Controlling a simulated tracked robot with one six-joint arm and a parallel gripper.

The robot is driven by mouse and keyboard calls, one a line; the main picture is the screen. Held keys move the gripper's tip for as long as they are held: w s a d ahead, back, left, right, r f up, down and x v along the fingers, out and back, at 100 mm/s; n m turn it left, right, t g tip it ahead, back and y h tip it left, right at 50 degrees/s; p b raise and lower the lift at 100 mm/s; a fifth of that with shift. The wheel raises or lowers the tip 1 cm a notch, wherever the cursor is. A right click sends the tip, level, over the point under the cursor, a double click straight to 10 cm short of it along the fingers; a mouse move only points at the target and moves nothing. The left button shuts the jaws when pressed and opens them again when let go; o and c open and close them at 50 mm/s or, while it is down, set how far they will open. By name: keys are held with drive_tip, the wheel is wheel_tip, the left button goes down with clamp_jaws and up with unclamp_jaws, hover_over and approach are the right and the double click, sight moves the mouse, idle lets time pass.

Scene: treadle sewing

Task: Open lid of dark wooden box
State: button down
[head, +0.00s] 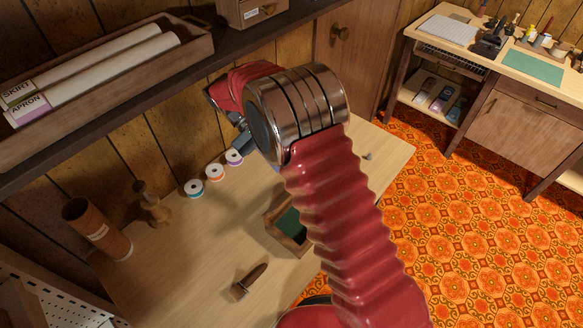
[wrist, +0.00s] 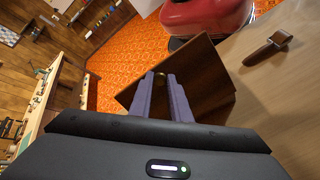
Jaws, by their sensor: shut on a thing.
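The dark wooden box (head: 287,242) stands on the table, partly behind my arm. Its green-lined inside shows in the head view, so its top is at least partly open. In the wrist view a dark brown wooden panel (wrist: 205,72), seemingly its lid, lies tilted beyond my fingers.
A small wooden-handled tool (head: 248,282) lies left of the box. Several thread spools (head: 215,172), a wooden stand (head: 151,204) and a brown cylinder (head: 97,228) stand toward the wall. A shelf (head: 110,120) overhangs the back. The table's left middle is clear.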

drive_tip(key=shift+a+f, duration=0.15)
idle(0.3)
drive_tip(key=c, duration=1.7)
unclamp_jaws()
drive_tip(key=shift+o, duration=0.2)
